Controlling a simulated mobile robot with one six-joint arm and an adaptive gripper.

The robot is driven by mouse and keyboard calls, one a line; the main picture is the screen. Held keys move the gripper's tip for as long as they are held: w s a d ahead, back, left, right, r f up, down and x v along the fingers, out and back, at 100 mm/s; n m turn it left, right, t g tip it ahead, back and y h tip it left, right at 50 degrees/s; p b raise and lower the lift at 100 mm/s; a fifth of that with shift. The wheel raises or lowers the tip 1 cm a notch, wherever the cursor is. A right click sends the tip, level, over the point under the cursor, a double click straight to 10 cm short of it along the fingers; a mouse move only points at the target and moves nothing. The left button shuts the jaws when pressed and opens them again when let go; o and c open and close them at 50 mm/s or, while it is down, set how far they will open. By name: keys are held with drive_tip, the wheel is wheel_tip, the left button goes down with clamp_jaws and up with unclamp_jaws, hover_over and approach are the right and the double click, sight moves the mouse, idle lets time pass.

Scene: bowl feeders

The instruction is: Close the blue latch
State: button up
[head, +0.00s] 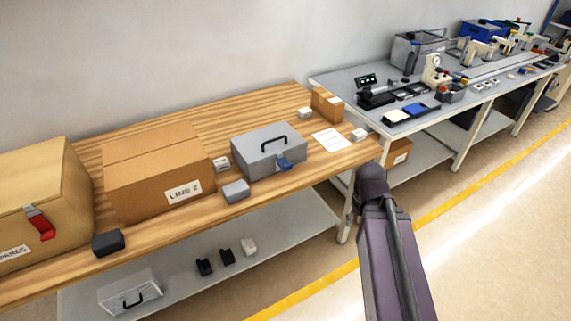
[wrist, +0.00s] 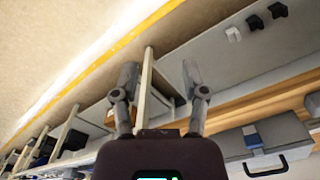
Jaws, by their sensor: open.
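The blue latch (head: 285,163) is on the front of a grey metal case (head: 254,158) with a black handle on its lid. The case stands on the wooden workbench near its front edge. The latch juts out at a slant from the case front. In the wrist view the latch (wrist: 253,140) and the case (wrist: 290,129) appear inverted at the lower right. My gripper (wrist: 160,76) is open and empty, its two fingers spread, well apart from the latch. In the head view my arm is at the lower right and the gripper cannot be made out.
A grey block (head: 236,191) sits just left of the case front. A large cardboard box (head: 150,180) and a wooden box with a red latch (head: 40,222) stand farther left. A white paper (head: 331,140) lies to the right. The floor before the bench is clear.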

drive_tip(key=o, duration=0.4)
drive_tip(key=shift+d, duration=0.15)
drive_tip(key=shift+o, duration=0.4)
drive_tip(key=shift+w+r, duration=0.15)
drive_tip(key=shift+w, duration=0.15)
wheel_tip(320, 180, up, 11)
drive_tip(key=n+p, duration=0.7)
drive_tip(key=p, duration=0.4)
hover_over(284, 163)
drive_tip(key=s+d, duration=0.1)
drive_tip(key=s, duration=0.1)
drive_tip(key=shift+s+d, duration=0.15)
drive_tip(key=shift+f, duration=0.3)
wheel_tip(284, 163, down, 14)
drive_tip(key=b, duration=1.3)
drive_tip(key=shift+r+b, duration=0.25)
drive_tip(key=shift+b, duration=0.15)
